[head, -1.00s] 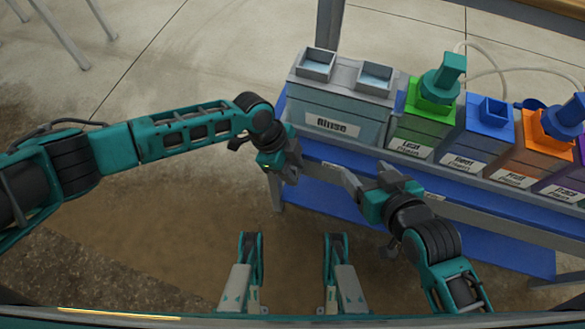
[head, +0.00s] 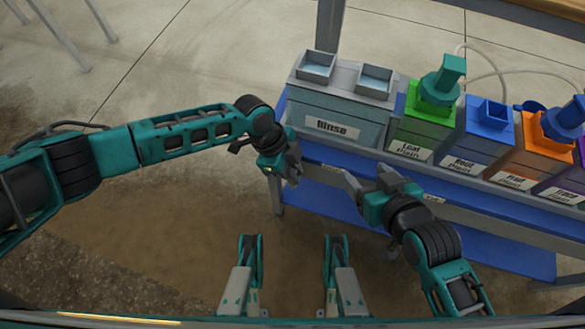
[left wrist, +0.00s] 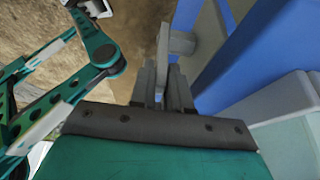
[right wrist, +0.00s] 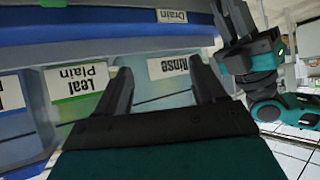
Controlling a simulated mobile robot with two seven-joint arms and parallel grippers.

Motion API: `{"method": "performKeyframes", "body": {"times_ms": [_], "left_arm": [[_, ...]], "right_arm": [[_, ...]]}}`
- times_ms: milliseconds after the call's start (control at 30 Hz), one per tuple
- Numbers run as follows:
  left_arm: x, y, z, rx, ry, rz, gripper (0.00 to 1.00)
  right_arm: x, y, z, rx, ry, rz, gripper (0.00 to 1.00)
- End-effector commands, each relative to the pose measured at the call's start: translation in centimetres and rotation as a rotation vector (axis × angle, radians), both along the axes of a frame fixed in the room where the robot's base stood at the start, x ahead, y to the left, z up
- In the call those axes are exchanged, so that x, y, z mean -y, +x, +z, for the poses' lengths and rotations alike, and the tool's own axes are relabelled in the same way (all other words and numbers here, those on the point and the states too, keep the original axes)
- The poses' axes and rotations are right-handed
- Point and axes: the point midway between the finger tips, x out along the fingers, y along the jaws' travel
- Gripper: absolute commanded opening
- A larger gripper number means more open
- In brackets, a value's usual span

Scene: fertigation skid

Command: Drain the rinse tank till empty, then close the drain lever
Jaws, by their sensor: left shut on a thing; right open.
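The rinse tank (head: 336,108) is a grey-blue box labelled "Rinse" at the left end of the tank row. It has two square openings on top; I cannot tell its water level. Its label also shows in the right wrist view (right wrist: 172,67). My left gripper (head: 286,176) is below the tank's front left corner. In the left wrist view its fingers (left wrist: 164,85) are shut on a grey lever (left wrist: 164,50). A "Drain" label (right wrist: 172,16) is on the blue shelf edge. My right gripper (head: 367,180) is open and empty in front of the tank.
To the right stand a green leaf tank (head: 420,130), a blue root tank (head: 480,140) and an orange fruit tank (head: 530,155), with a purple one beyond. A blue lower shelf (head: 480,243) runs beneath.

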Motion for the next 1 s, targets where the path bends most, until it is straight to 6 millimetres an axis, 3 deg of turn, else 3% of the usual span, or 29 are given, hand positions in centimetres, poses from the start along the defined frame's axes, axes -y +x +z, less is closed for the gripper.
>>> {"method": "performKeyframes", "body": {"times_ms": [367,633,1000], "left_arm": [[0.3,-0.2,0.3,0.012,0.046,-0.001,0.00],[1.4,-0.5,0.3,0.065,0.205,-0.003,0.00],[2.8,-0.9,-0.7,0.148,0.457,-0.001,0.00]], "right_arm": [[0.1,0.1,1.0,0.009,0.001,-0.002,0.70],[0.5,0.2,2.3,0.021,-0.007,-0.011,0.70],[1.0,-0.4,1.5,0.008,-0.021,-0.010,0.70]]}}
